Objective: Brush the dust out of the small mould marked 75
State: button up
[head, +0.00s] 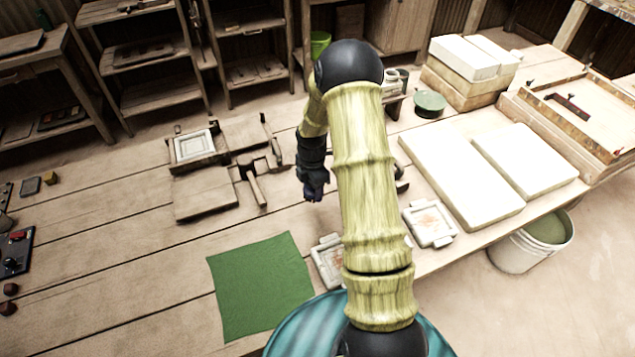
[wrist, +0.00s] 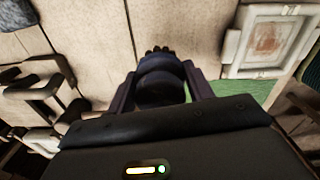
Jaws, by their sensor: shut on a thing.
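My gripper (head: 314,188) hangs above the bench, left of my arm in the head view. In the wrist view its fingers (wrist: 160,88) are shut on a dark round-handled brush (wrist: 160,80), with bristle tips showing beyond it. A small pale mould with reddish dust (wrist: 265,40) lies to the right of the brush, apart from it. In the head view, one dusty mould (head: 326,268) is partly hidden behind my arm, and another dusty mould (head: 432,223) lies to its right. I cannot read a 75 on either.
A green cloth (head: 260,285) lies flat at the front of the bench. A wooden press (head: 215,180) with a framed tile mould (head: 195,145) stands left of my gripper. White slabs (head: 460,175) lie right of my arm. A bucket (head: 530,242) stands beyond the bench edge.

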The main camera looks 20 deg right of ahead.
jog(key=a+f+m, duration=0.1)
jog(key=m, duration=0.2)
jog(key=s+a+f+m, duration=0.1)
jog(key=a+m, duration=0.1)
jog(key=m, duration=0.1)
jog(key=s+a+f+m, duration=0.1)
jog(key=a+m, duration=0.1)
jog(key=m, duration=0.1)
jog(key=shift+f, duration=0.2)
jog(key=s+a+f+m, duration=0.1)
jog(key=m, duration=0.2)
jog(key=a+f+m, duration=0.1)
jog(key=m, duration=0.2)
jog(key=s+a+m, duration=0.1)
jog(key=a+m, duration=0.1)
jog(key=shift+s+f+m, duration=0.35)
jog(key=shift+f+m, duration=0.05)
jog(key=shift+s+a+f+m, duration=0.2)
jog(key=shift+s+a+m, duration=0.05)
jog(key=shift+m, duration=0.75)
